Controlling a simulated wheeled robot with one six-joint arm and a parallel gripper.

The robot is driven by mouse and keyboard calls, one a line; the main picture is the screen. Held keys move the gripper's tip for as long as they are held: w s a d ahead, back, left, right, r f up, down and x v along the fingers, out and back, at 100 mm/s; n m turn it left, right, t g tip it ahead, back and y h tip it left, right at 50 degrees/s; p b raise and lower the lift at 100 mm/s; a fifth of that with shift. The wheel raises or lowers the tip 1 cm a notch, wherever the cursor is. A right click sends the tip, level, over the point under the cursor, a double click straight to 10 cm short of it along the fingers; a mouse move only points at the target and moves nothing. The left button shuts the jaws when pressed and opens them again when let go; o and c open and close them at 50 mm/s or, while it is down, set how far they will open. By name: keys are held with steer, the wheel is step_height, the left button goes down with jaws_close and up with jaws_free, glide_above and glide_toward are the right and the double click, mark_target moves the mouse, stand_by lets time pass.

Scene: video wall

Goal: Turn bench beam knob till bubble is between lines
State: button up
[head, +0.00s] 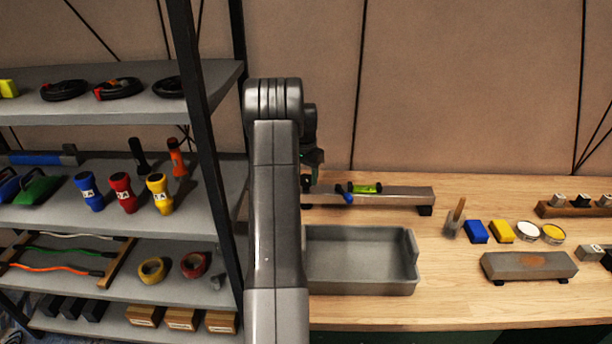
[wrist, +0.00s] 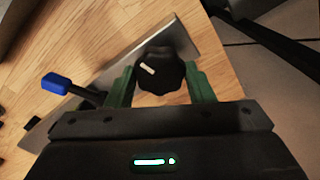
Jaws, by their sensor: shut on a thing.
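The bench beam (head: 405,195) is a grey metal bar lying along the back of the wooden bench. A bright green bubble vial (head: 366,188) sits on top of it; the bubble and its lines are too small to read. In the wrist view, the black knob (wrist: 161,70) with a white pointer mark sits at the beam's end. My gripper (wrist: 161,88) is shut on the knob, one green finger on each side. In the head view the knob is hidden behind my arm. A blue-tipped lever (wrist: 56,83) sticks out beside the beam, left of the knob in the wrist view.
A grey open tray (head: 360,260) stands on the bench in front of the beam. A brush (head: 453,219), blue and yellow blocks, round tins and a stone block (head: 528,265) lie to the right. A loaded shelf (head: 130,180) stands at the left.

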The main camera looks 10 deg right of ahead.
steer(key=shift+s+f+m, duration=0.15)
steer(key=shift+f+m, duration=0.2)
steer(key=shift+m, duration=0.75)
steer(key=o, duration=1)
steer(key=shift+r, duration=0.1)
steer(key=shift+r, duration=0.2)
steer(key=shift+w+r, duration=0.2)
steer(key=shift+r, duration=0.2)
step_height(320, 180, up, 13)
steer(key=shift+s+a+f+b, duration=0.1)
steer(key=shift+f+b, duration=0.05)
steer(key=shift+b, duration=0.35)
steer(key=shift+f, duration=0.15)
